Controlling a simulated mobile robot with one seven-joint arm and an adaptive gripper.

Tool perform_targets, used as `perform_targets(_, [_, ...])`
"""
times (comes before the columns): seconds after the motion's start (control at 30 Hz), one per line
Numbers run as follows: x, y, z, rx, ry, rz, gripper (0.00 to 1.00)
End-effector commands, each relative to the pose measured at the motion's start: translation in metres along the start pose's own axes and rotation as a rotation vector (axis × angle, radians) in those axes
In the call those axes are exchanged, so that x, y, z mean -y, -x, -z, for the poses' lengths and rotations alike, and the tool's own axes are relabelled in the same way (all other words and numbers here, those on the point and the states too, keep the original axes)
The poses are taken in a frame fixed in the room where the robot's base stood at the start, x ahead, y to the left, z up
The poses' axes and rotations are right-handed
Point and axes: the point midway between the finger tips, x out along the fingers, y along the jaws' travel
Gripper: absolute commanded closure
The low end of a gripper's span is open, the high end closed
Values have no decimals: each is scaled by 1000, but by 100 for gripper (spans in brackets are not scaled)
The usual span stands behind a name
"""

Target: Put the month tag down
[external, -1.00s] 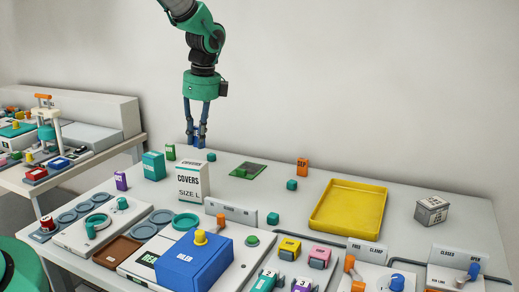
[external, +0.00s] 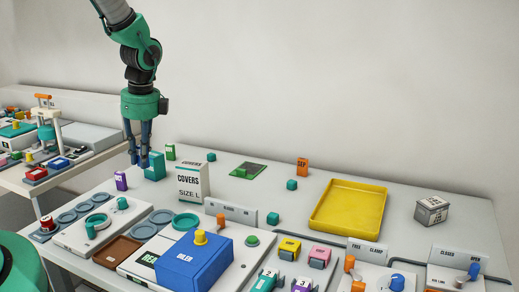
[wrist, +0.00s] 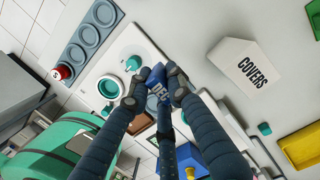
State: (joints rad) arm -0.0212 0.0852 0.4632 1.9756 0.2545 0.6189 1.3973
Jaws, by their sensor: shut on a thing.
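My gripper (external: 143,160) is shut on a small blue month tag (wrist: 157,86). In the wrist view the tag sits between the fingertips, and its white lettering is partly covered. In the external view my gripper hangs over the left part of the table, in front of a teal box (external: 157,168). Other upright tags stand apart from it: a purple one (external: 121,181), a green one (external: 170,152) and an orange one (external: 302,167). I cannot tell whether the held tag touches anything below.
A white COVERS box (external: 193,181) stands right of my gripper. A panel with round teal parts (external: 92,232) and a row of grey round recesses (external: 67,217) lie in front. A yellow tray (external: 348,205) is farther right. Bare tabletop shows behind the COVERS box.

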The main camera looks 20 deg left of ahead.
Motion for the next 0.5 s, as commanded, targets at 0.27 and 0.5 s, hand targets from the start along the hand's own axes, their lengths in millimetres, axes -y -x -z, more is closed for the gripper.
perform_targets(0.27, [-1,-42,6,0,-1,-4,100])
perform_targets(0.5, [0,-70,10,0,-1,0,100])
